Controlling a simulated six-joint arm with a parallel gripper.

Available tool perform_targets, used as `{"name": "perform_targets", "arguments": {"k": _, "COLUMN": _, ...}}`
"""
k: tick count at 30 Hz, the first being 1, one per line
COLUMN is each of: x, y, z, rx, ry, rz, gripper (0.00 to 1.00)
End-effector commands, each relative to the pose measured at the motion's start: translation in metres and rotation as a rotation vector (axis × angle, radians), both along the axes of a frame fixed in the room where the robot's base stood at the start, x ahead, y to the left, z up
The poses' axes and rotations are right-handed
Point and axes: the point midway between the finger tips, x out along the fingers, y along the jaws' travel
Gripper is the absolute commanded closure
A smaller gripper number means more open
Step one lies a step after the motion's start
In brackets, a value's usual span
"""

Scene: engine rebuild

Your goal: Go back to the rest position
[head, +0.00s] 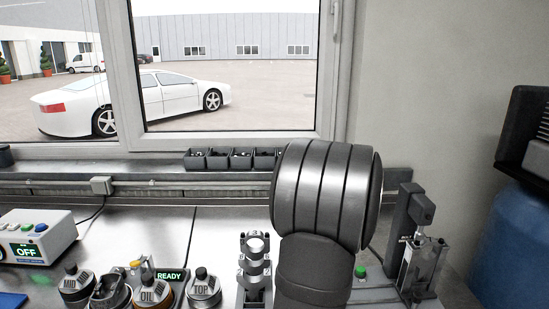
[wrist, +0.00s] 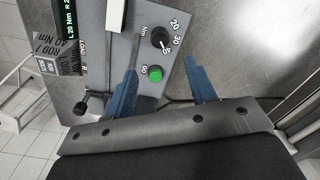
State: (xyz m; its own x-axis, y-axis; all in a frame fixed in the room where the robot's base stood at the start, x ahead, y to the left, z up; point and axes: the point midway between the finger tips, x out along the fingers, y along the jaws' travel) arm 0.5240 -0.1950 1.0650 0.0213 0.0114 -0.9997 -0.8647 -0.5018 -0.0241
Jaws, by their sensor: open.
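My gripper (wrist: 162,68) shows in the wrist view as two blue fingers spread well apart, open, with nothing held between them. Beneath it is a grey control panel (wrist: 112,18) with a black dial marked 20, 30, 40 Nm, a green GO button (wrist: 155,74) and a lit display (wrist: 71,20). I cannot tell how far the fingers are above the panel. In the head view, my dark ringed arm stands at the middle right and hides part of the bench; my gripper is not visible there.
A box reading OFF (head: 58,236) sits at left. Lidded pots marked MID (head: 75,287), OIL (head: 149,292) and TOP (head: 203,290) line the front. A metal shaft part (head: 254,267) stands beside my arm, a tall device (head: 421,262) right of it. Small bins (head: 219,160) lie behind.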

Motion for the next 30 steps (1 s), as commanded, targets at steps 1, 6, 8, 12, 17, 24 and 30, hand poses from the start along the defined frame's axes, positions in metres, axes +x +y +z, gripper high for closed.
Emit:
{"name": "perform_targets", "arguments": {"k": 1, "x": -0.001, "y": 0.001, "z": -0.012, "rx": 0.002, "ry": 0.005, "rz": 0.000, "gripper": 0.49}}
{"name": "perform_targets", "arguments": {"k": 6, "x": 0.000, "y": 0.001, "z": -0.046, "rx": 0.002, "ry": 0.005, "rz": 0.000, "gripper": 0.49}}
{"name": "perform_targets", "arguments": {"k": 8, "x": 0.000, "y": 0.001, "z": -0.057, "rx": 0.002, "ry": 0.003, "rz": 0.001, "gripper": 0.49}}
{"name": "perform_targets", "arguments": {"k": 12, "x": 0.001, "y": 0.001, "z": -0.081, "rx": 0.002, "ry": 0.003, "rz": 0.001, "gripper": 0.49}}
{"name": "perform_targets", "arguments": {"k": 17, "x": 0.002, "y": 0.002, "z": -0.100, "rx": 0.001, "ry": 0.003, "rz": 0.001, "gripper": 0.49}}
{"name": "perform_targets", "arguments": {"k": 24, "x": 0.002, "y": 0.001, "z": -0.109, "rx": 0.000, "ry": 0.000, "rz": 0.001, "gripper": 0.49}}
{"name": "perform_targets", "arguments": {"k": 30, "x": 0.002, "y": 0.001, "z": -0.109, "rx": 0.000, "ry": 0.000, "rz": 0.003, "gripper": 0.49}}
